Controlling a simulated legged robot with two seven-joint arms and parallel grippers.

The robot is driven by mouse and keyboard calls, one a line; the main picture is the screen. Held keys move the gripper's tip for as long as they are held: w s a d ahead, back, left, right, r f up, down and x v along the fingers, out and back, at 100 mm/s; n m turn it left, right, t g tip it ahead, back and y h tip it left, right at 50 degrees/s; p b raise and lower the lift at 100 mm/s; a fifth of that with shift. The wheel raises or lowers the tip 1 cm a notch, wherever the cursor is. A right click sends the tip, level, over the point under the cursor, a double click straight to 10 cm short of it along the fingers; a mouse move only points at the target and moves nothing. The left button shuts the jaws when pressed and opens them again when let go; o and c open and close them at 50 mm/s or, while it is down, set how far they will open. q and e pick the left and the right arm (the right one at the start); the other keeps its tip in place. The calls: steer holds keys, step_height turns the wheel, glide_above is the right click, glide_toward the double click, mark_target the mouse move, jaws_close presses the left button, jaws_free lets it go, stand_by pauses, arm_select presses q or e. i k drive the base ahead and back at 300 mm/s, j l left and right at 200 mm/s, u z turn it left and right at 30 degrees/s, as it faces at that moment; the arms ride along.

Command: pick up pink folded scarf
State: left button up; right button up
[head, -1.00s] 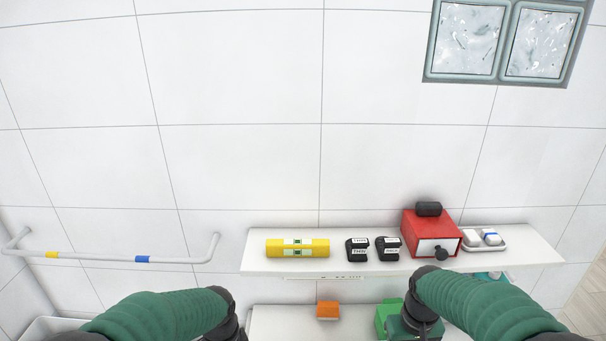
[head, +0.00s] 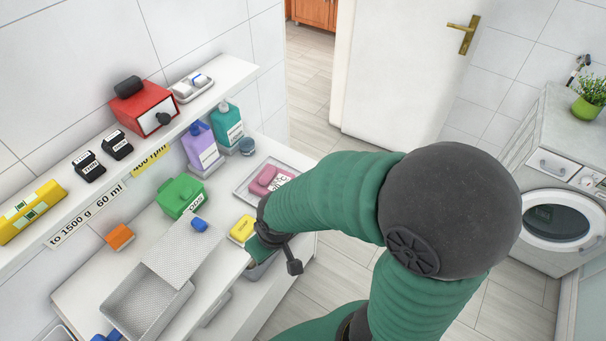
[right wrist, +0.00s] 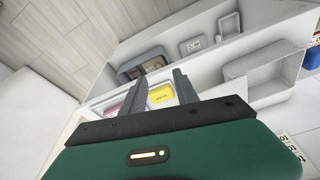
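A pink bundle with a white lettered label, which looks like the pink folded scarf (head: 265,179), lies in a pale shallow tray (head: 243,192) at the right end of the lower counter. A pink patch also shows behind my fingers in the right wrist view (right wrist: 117,107). My right arm reaches across the head view, its wrist in front of the tray's near side. My left gripper is not in view.
A yellow item (head: 242,229) lies near my right wrist. A green box (head: 180,196), purple bottle (head: 201,147) and teal bottle (head: 227,125) stand behind. A shelf (head: 215,84) with a red box (head: 143,107) overhangs the counter. Open floor and a white door (head: 400,75) lie right.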

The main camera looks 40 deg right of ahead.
mark_target(271, 177)
steer(key=z, duration=1.1)
